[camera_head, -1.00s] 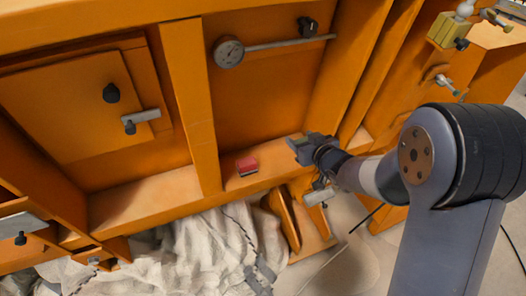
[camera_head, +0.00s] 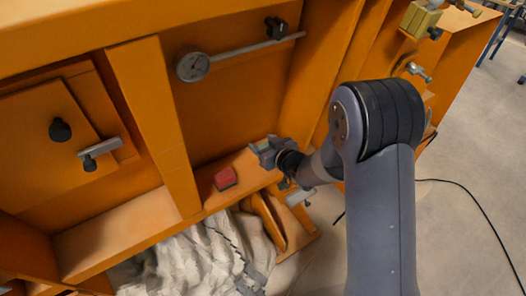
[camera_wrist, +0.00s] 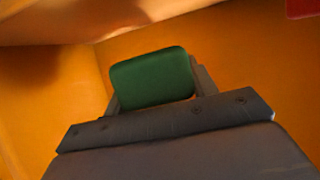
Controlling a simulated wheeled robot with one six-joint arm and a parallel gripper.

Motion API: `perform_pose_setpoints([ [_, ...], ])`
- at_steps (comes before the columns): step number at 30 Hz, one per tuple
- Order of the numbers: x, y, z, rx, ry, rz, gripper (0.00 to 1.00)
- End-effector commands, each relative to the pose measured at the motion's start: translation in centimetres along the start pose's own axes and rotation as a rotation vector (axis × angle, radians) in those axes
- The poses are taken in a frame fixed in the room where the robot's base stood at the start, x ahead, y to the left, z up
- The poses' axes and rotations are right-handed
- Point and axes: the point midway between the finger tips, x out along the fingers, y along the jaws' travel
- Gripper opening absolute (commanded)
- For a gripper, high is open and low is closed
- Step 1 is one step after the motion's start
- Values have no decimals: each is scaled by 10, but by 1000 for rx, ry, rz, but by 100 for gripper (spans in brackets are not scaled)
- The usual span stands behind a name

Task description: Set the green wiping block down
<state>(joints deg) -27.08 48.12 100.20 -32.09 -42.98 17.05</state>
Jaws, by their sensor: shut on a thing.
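The green wiping block (camera_wrist: 152,78) is between the fingers of my gripper (camera_wrist: 155,85) in the wrist view, with orange panels behind it. My gripper is shut on it. In the head view my gripper (camera_head: 266,150) is at the orange ledge (camera_head: 120,228), near its right end and right of the red block. The green block cannot be made out in the head view. Whether the block touches the ledge cannot be told.
A red block (camera_head: 225,178) sits on the ledge just left of my gripper. A dial gauge (camera_head: 192,66) with a rod is on the panel above. A crumpled whitish cloth (camera_head: 195,262) lies below the ledge. The ledge further left is bare.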

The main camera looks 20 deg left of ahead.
Motion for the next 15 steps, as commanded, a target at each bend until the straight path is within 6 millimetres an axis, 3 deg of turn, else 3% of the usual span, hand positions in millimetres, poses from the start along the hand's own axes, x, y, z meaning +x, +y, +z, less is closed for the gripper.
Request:
perform_pose_setpoints([
  [6,9,0,27,2,-4,0,32],
  [15,11,0,33,1,0,1,32],
])
